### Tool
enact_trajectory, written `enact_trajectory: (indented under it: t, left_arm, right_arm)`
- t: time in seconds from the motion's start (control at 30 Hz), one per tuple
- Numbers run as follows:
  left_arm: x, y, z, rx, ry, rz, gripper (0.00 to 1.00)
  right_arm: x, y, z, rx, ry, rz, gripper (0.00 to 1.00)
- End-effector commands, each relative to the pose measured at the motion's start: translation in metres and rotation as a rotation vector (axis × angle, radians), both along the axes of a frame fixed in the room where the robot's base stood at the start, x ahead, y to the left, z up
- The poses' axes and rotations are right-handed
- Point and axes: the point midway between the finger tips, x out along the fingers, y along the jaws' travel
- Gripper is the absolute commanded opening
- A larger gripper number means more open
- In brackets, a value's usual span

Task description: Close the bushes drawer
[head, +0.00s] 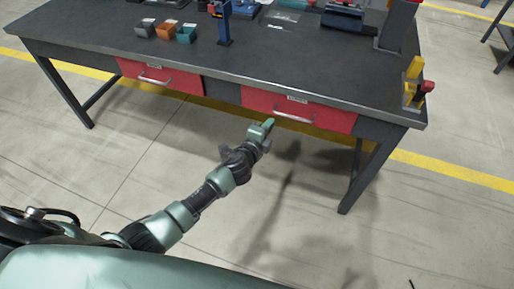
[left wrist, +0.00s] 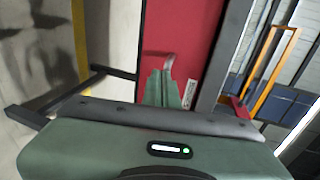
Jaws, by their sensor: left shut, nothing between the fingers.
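Two red drawers sit under the dark workbench (head: 215,65). The left drawer (head: 185,80) and the right drawer (head: 335,118) each have a pale bar handle and a small label, too small to read. Both fronts look about flush with the bench. My left gripper (head: 269,122) is shut and empty, just in front of the left part of the right drawer. In the left wrist view, its fingers (left wrist: 162,88) point at a red drawer front (left wrist: 185,35), close to the handle (left wrist: 169,62). Whether they touch is unclear. My right gripper is out of view.
Small bins (head: 165,30), a blue stand (head: 224,25) and a dark device (head: 343,16) stand on the bench. Yellow and red items (head: 414,82) are at its right corner. Bench legs (head: 355,175) reach the floor. The floor in front is clear.

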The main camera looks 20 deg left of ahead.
Motion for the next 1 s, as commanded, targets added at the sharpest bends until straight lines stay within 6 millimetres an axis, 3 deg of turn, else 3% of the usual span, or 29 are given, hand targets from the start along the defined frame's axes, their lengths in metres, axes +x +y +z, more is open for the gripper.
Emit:
enact_trajectory:
  t: [0.23,0.47,0.6,0.9,1.0]
  left_arm:
    - [-0.035,0.005,0.007,0.001,0.003,-0.001,0.00]
    - [-0.073,0.009,0.017,0.001,0.004,-0.001,0.00]
    - [-0.090,0.011,0.021,0.001,0.004,0.000,0.00]
    - [-0.098,0.011,0.023,0.000,0.004,0.000,0.00]
    - [-0.101,0.015,0.009,-0.017,0.036,0.012,0.00]
  right_arm:
    - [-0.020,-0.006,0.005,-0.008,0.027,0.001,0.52]
    - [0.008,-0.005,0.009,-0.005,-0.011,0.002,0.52]
    - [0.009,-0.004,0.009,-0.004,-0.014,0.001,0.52]
    - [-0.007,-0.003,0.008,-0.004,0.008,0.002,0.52]
    - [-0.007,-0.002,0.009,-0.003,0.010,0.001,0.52]
